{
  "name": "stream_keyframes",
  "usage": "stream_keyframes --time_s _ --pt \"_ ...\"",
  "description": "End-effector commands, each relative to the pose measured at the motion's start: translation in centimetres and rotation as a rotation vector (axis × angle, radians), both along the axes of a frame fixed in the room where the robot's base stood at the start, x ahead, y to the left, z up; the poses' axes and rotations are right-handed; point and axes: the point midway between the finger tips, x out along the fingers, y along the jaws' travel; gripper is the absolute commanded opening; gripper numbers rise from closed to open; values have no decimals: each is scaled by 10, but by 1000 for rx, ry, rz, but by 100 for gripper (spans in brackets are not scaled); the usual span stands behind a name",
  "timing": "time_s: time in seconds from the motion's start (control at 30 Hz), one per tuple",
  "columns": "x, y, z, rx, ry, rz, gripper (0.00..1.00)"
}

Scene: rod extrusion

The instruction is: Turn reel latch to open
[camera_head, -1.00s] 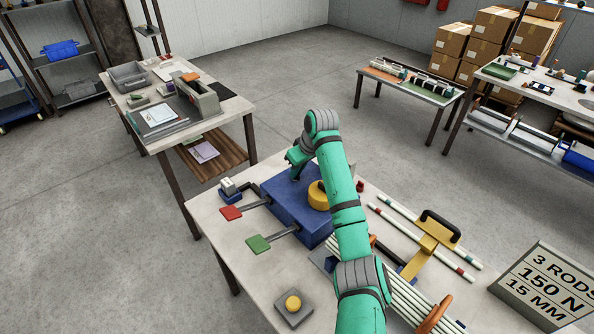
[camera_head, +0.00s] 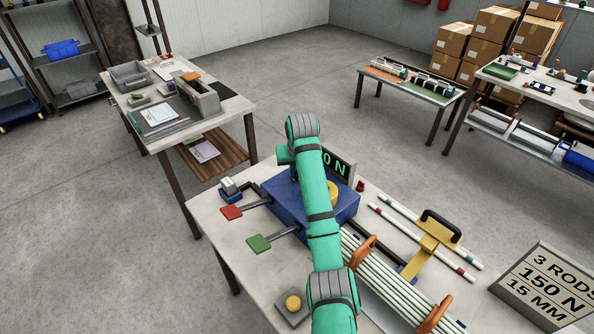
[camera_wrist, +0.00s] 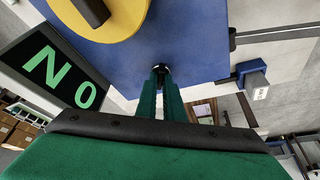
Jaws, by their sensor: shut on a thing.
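A blue machine box (camera_head: 276,207) sits on the near workbench, with a yellow disc (camera_head: 333,192) on its top. The disc also shows at the top of the wrist view (camera_wrist: 100,18), with a dark bar on it. In the wrist view my gripper (camera_wrist: 161,76) has its green fingers close together on a small dark knob-like part (camera_wrist: 160,66) at the blue surface, apart from the disc. This part appears to be the reel latch; the fingers hide much of it, so its turn angle is unclear. In the head view my arm largely hides the gripper.
A dark display with green characters (camera_head: 339,166) stands behind the box and near my gripper in the wrist view (camera_wrist: 52,68). Red (camera_head: 231,212) and green (camera_head: 258,243) paddles stick out left. Pale rods (camera_head: 385,275) lie in orange-ended holders at right.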

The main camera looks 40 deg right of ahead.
Motion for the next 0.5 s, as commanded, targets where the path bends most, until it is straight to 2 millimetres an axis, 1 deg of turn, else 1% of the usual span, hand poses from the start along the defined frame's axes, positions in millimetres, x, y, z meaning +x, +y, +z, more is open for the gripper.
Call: stream_keyframes --time_s 0.5 --pt "4 4 1 -1 0 -488 0"
